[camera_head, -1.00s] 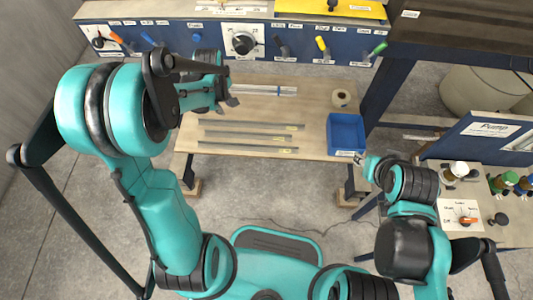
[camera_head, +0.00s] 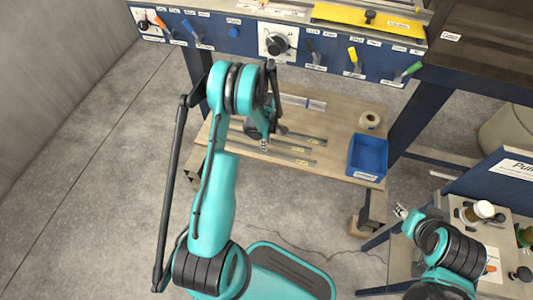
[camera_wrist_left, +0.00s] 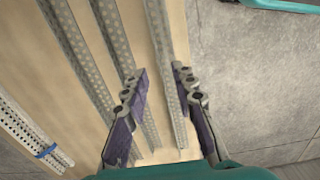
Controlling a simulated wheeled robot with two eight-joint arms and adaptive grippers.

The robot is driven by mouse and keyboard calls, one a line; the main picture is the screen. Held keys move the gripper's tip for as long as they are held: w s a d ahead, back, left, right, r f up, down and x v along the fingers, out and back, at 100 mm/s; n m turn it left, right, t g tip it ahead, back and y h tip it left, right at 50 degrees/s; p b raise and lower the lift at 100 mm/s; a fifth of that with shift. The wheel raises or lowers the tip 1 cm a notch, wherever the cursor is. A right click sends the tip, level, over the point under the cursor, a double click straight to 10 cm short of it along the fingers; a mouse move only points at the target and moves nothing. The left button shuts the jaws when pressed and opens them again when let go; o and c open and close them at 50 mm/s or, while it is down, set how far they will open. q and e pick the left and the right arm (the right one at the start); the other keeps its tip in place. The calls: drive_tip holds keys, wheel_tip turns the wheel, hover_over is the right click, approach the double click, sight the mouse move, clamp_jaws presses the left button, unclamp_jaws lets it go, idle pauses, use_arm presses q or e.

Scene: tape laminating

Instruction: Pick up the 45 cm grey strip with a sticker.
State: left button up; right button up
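A blue bin (camera_head: 367,157) and a tape roll (camera_head: 370,120) stand on the table's right side. A blue control panel (camera_head: 230,30) with levers overhangs the table's back.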

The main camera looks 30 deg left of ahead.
use_arm(q)
wheel_tip(320, 180, down, 3)
drive_tip(key=shift+w+f+b, duration=0.1)
drive_tip(key=shift+f+b, duration=0.05)
drive_tip(key=shift+b, duration=0.35)
drive_tip(key=shift+d, duration=0.1)
drive_tip(key=shift+c, duration=0.3)
clamp_jaws()
